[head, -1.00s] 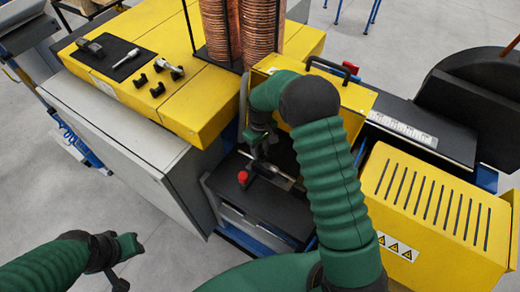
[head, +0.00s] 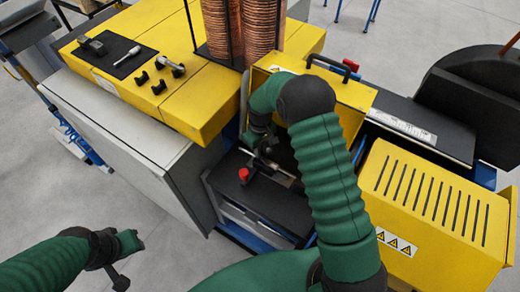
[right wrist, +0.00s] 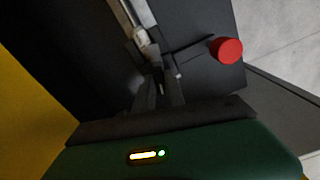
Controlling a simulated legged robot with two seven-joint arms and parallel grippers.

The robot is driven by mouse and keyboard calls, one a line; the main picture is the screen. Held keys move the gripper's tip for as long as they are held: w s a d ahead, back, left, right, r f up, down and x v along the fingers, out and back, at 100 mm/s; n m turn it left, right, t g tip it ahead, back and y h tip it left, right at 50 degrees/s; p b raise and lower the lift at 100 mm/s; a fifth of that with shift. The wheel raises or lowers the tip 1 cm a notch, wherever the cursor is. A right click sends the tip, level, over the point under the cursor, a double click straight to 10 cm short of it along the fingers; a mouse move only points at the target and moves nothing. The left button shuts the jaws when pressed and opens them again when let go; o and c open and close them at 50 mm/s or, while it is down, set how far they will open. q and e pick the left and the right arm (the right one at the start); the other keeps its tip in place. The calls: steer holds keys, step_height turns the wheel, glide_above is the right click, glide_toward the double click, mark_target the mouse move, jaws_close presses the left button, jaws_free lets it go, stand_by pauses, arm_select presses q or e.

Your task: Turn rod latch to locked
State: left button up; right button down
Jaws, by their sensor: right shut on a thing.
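The rod latch shows in the right wrist view as a pale metal rod (right wrist: 138,18) at the top, running down to my right gripper (right wrist: 158,84). A thin dark bar leads from near the fingertips to a red knob (right wrist: 227,50). My right gripper is shut on the rod latch; the fingers hide the exact contact. In the head view my right gripper (head: 262,150) is low in the dark bay, and the red knob (head: 244,174) is just left of and below it. My left gripper (head: 130,262) is empty at lower left, away from the machine; its jaw gap is unclear.
The yellow housing with a black handle (head: 333,66) stands beside my right arm. A slotted yellow cover (head: 425,200) is on the right. Copper tube coils (head: 240,30) stand behind. Fittings lie on the yellow top at left. The floor at lower left is clear.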

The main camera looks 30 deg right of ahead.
steer(key=shift+f+n, duration=0.1)
steer(key=shift+n, duration=1.4)
steer(key=c, duration=1.4)
jaws_free()
step_height(320, 180, up, 17)
steer(key=b, duration=0.3)
steer(key=shift+b, duration=0.3)
